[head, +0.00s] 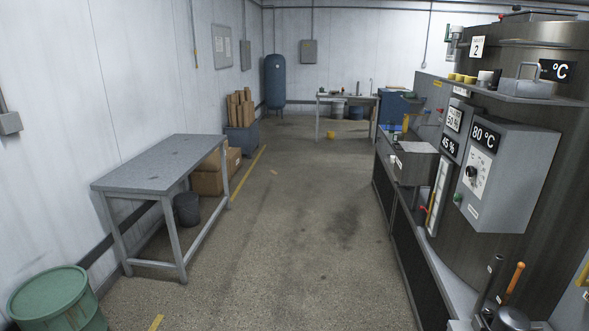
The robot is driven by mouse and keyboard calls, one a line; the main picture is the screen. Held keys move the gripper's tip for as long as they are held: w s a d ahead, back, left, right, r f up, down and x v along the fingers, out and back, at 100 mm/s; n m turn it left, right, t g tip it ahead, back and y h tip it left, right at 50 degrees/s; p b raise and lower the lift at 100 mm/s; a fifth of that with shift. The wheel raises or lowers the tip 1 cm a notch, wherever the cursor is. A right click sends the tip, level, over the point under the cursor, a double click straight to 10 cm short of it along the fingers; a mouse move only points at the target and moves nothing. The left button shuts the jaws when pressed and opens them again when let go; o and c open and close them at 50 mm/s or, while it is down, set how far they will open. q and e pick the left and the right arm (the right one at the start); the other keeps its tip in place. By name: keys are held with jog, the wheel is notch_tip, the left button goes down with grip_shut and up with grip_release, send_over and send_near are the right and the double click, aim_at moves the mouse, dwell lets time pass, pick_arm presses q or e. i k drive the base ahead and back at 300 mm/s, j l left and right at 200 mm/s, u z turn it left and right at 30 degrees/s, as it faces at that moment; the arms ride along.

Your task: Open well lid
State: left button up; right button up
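Neither of my grippers shows in the head view. I cannot identify a well lid for certain. A dark round fitting (511,319) is partly cut off at the lower right edge, beside an orange-handled lever (514,277). A metal block with a loop handle (527,87) sits on the shelf at the upper right. I cannot tell whether either one is the lid.
A large dark tank (540,258) with a grey control box (507,180) reading 80 °C stands at the right. A grey table (165,160) is at the left, a green drum (58,300) at the lower left. The floor between is clear.

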aim_at(410, 147)
jog(key=i+z, duration=0.1)
jog(key=i, duration=0.4)
jog(key=i+j+z, duration=0.15)
jog(key=i, duration=0.35)
jog(key=i+j+z, duration=0.1)
jog(key=i, duration=0.4)
jog(key=i+l+z, duration=0.1)
jog(key=i+z, duration=0.15)
jog(key=i, duration=0.55)
jog(key=i+z, duration=0.25)
jog(key=i, duration=0.55)
jog(key=i+j+z, duration=0.25)
jog(key=i, duration=0.5)
jog(key=i+u, duration=0.1)
jog(key=i, duration=0.45)
